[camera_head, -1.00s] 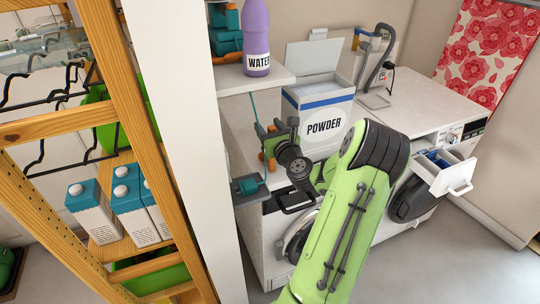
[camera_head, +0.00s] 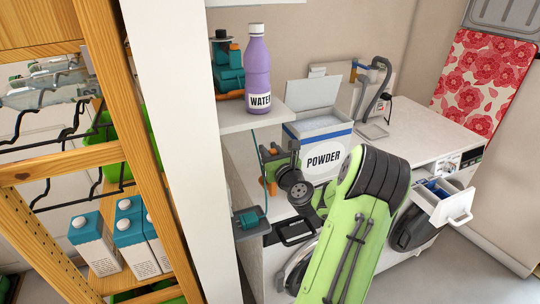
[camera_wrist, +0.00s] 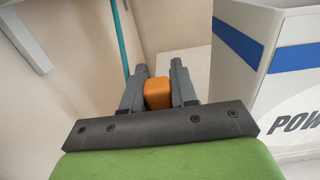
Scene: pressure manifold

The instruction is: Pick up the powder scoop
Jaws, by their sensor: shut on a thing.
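My gripper (camera_wrist: 158,88) shows in the wrist view, with its two grey fingers on either side of an orange block-shaped end, taken as part of the powder scoop (camera_wrist: 158,93). The fingers are shut on it. The rest of the scoop is hidden in the wrist view, and its shape is too small to make out in the head view. In the head view my gripper (camera_head: 273,154) is just left of the white powder box (camera_head: 323,160), near the wall. The box also shows at the right of the wrist view (camera_wrist: 285,80), apart from the fingers.
A shelf (camera_head: 245,119) holding a purple water bottle (camera_head: 258,70) juts out above and left of the gripper. A teal hose (camera_wrist: 120,42) runs by the wall, left of the fingers. The counter (camera_head: 430,128) is partly clear on the right. An open drawer (camera_head: 445,203) sticks out.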

